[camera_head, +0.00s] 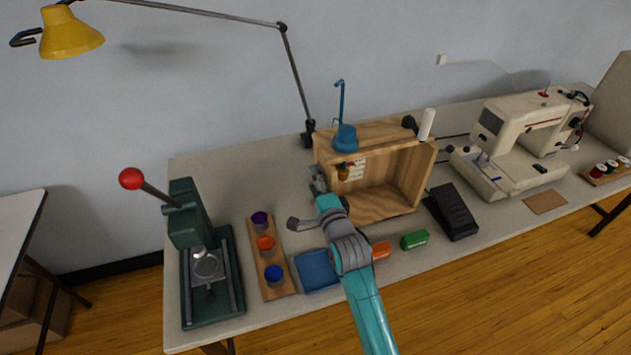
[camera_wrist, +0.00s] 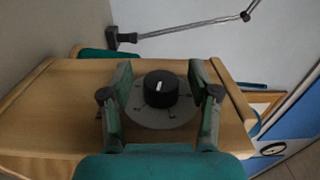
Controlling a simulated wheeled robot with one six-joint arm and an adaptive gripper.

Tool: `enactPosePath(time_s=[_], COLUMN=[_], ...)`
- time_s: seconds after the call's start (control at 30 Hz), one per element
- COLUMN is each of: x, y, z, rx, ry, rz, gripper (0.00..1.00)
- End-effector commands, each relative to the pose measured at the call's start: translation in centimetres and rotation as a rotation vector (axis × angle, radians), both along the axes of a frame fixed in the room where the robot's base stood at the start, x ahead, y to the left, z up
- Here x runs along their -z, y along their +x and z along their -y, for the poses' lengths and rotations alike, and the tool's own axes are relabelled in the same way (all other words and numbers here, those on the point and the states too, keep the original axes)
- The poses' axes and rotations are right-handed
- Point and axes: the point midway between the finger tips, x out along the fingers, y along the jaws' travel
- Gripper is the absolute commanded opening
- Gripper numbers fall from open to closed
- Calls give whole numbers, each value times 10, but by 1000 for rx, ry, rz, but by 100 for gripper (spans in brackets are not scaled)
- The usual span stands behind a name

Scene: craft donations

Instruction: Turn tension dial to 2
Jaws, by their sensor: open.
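The tension dial (camera_wrist: 160,88) is a black round knob with a white line, on a grey disc with small marks. It is mounted on a side of the wooden box (camera_head: 407,183), whose wood surface also fills much of the wrist view (camera_wrist: 60,105). The white line points nearly straight up in the wrist view; the numbers are too small to read. My gripper (camera_wrist: 160,82) is open, one finger on each side of the dial, with gaps between. In the head view my gripper (camera_head: 318,180) is at the box's left side, where the dial is hidden.
A blue tray (camera_head: 318,271), a wooden rack of cups (camera_head: 281,289) and a green lever press (camera_head: 190,222) stand left of my arm. An orange box (camera_head: 381,250), green box (camera_head: 415,240), black pedal (camera_head: 452,212) and sewing machine (camera_head: 510,175) are to the right.

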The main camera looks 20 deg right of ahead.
Motion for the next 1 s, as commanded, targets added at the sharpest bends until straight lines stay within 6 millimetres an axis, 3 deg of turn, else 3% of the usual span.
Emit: enactPosePath(time_s=[0.13, 0.17, 0.3, 0.4, 1.0], x=[0, 0, 0, 0, 0], y=[0, 0, 0, 0, 0], z=[0, 0, 0, 0, 0], rx=[0, 0, 0, 0, 0], ry=[0, 0, 0, 0, -1], rz=[0, 0, 0, 0, 135], gripper=[61, 56, 21, 0, 0])
